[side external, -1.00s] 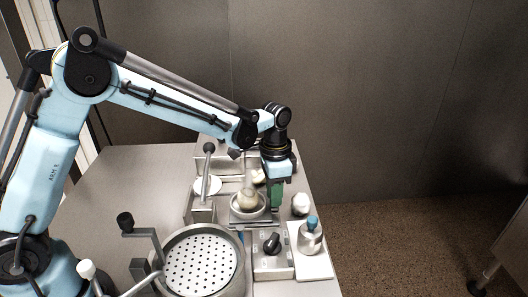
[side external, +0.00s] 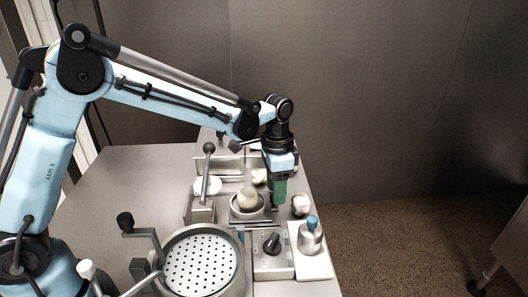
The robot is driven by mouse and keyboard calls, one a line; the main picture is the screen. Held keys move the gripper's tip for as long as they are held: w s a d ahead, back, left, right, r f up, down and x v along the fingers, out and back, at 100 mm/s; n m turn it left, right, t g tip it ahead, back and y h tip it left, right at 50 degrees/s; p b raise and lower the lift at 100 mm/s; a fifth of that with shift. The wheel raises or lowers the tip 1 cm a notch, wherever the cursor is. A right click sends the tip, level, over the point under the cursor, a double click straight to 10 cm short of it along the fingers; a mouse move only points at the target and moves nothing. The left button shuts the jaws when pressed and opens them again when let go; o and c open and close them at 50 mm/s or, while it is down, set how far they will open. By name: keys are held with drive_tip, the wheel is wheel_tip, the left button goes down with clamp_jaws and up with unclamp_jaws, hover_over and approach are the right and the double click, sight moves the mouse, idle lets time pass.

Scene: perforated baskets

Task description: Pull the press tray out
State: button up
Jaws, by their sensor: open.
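A metal press with an upright lever (side external: 207,172) stands left of the middle of the work area, with a pale round disc (side external: 207,186) beside the lever. I cannot clearly tell which part is the press tray. My gripper (side external: 279,203) points down with green fingers, just right of a metal bowl (side external: 235,213) that holds a pale dough-like ball (side external: 248,198). The gripper is open, with nothing visible between its fingers. The gap between the fingers is hard to see, and I cannot tell whether they touch the bowl's stand.
A perforated basket (side external: 190,264) with a crank is at the front. A box with a black knob (side external: 270,243) stands right of it. A blue-topped metal container (side external: 311,238) and a white ball (side external: 300,205) sit near the right edge. The table's left side (side external: 120,185) is clear.

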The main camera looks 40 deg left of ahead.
wheel_tip(320, 180, up, 11)
drive_tip(key=shift+a+f, duration=0.15)
drive_tip(key=shift+f, duration=0.05)
drive_tip(key=shift+w, duration=0.1)
drive_tip(key=s+a+n+t, duration=0.3)
drive_tip(key=s+a, duration=0.1)
drive_tip(key=s, duration=0.4)
drive_tip(key=s+a+f+n+t, duration=0.1)
drive_tip(key=s+a+n+t, duration=0.3)
drive_tip(key=s, duration=0.4)
drive_tip(key=shift+f, duration=0.2)
drive_tip(key=shift+a, duration=0.1)
idle(0.6)
